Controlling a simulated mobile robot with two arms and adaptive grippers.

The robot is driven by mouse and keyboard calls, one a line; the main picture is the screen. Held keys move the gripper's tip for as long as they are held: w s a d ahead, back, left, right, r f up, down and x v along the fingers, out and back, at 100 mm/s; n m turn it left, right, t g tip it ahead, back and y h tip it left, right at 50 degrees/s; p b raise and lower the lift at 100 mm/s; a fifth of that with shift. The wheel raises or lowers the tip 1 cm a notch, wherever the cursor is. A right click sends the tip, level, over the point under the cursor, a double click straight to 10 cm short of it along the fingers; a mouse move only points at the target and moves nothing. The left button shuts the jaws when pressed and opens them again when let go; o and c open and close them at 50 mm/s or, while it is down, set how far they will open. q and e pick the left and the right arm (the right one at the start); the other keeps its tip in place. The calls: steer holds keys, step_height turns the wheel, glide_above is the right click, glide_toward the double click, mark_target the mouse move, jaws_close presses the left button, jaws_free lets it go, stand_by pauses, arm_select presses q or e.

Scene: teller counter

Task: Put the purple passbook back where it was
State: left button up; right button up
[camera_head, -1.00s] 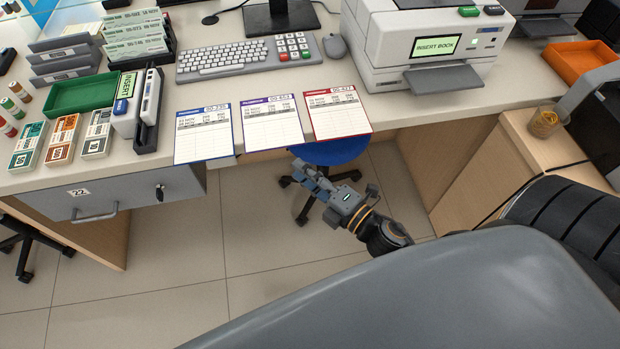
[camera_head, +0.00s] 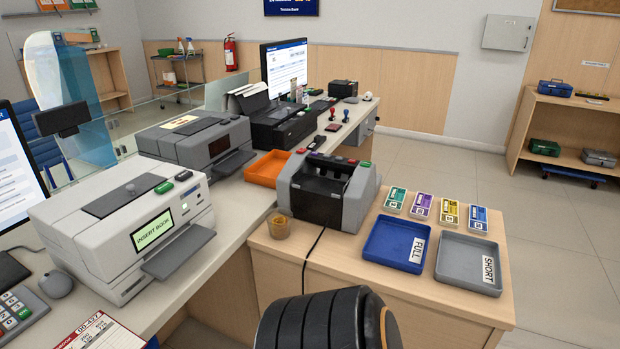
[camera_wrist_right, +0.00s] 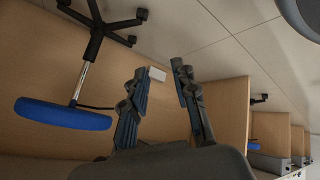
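The purple passbook is in neither current view. A red-edged passbook (camera_head: 100,333) lies on the teller counter at the lower left of the head view, cut off by the frame. The passbook printer (camera_head: 120,235) stands behind it, its screen reading INSERT BOOK. My left gripper is not in view.
A blue stool seat (camera_wrist_right: 62,114) is left of my right gripper. In the head view, a blue FULL tray (camera_head: 394,243), a grey SHORT tray (camera_head: 470,262) and a counting machine (camera_head: 325,190) stand on the side cabinet. An orange tray (camera_head: 267,168) sits beyond the printer. Open floor lies at the right.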

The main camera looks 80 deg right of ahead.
steer(key=s+f+m+g+p, duration=0.1)
steer(key=s+f+m+g, duration=0.1)
steer(key=s, duration=0.8)
steer(key=s+d+f+m+g+p, duration=0.1)
steer(key=s+f+m+g+p, duration=0.1)
steer(key=s+f+g, duration=0.3)
steer(key=s+f+m, duration=0.1)
steer(key=s, duration=0.3)
steer(key=shift+s+m+h, duration=0.3)
steer(key=shift+s, duration=0.05)
